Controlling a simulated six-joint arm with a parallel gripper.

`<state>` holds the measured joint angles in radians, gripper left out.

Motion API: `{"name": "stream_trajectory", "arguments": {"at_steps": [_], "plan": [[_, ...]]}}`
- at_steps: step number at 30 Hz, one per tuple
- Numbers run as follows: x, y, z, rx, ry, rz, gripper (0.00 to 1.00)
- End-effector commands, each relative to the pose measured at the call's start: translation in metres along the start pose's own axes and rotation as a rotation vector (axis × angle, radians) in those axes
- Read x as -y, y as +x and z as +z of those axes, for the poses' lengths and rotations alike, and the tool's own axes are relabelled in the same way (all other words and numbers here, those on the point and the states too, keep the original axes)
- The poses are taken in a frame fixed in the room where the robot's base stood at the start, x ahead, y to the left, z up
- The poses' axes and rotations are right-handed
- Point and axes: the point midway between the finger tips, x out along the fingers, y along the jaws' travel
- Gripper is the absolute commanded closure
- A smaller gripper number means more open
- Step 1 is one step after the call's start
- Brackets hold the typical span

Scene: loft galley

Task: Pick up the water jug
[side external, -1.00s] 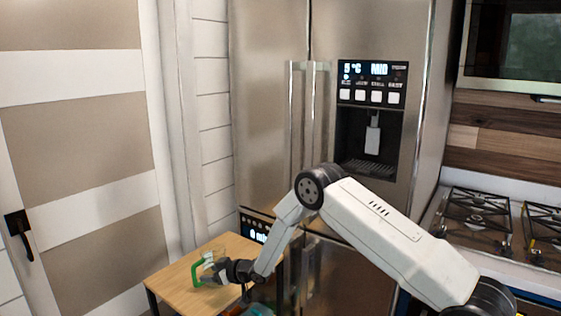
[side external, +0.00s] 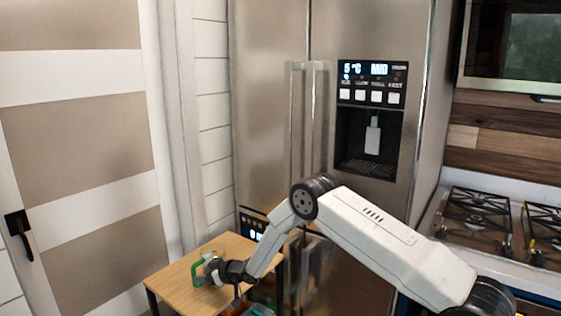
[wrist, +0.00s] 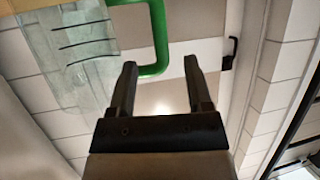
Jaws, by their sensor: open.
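The water jug (side external: 208,254) is clear with a green handle (side external: 195,273). It stands upright on the small wooden table (side external: 172,284), partly hidden behind my gripper (side external: 207,271). In the wrist view, the see-through jug body (wrist: 68,52) fills the upper left, and its green handle (wrist: 158,35) comes down from the top edge. My gripper (wrist: 160,64) is open, with one finger on each side of the handle's lower end in the picture. Whether the handle lies between the fingers or just beyond their tips, I cannot tell.
A steel refrigerator (side external: 268,110) with a dispenser stands behind the table. A gas hob (side external: 480,220) is at the right. A door (side external: 85,130) is at the left. The table's front and left parts are bare.

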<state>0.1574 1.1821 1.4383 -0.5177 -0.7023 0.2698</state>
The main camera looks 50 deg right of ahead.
Motion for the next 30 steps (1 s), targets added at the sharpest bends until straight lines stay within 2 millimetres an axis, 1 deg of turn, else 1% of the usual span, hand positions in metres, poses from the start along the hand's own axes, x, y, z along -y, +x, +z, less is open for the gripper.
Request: {"name": "stream_trajectory", "arguments": {"at_steps": [5, 18, 24, 30], "plan": [[0.001, 0.010, 0.001, 0.001, 0.000, -0.001, 0.36], [0.001, 0.043, 0.000, 0.000, -0.001, -0.001, 0.36], [0.001, 0.050, 0.001, 0.001, 0.000, 0.000, 0.36], [0.001, 0.050, 0.000, 0.001, 0.000, 0.000, 0.36]]}}
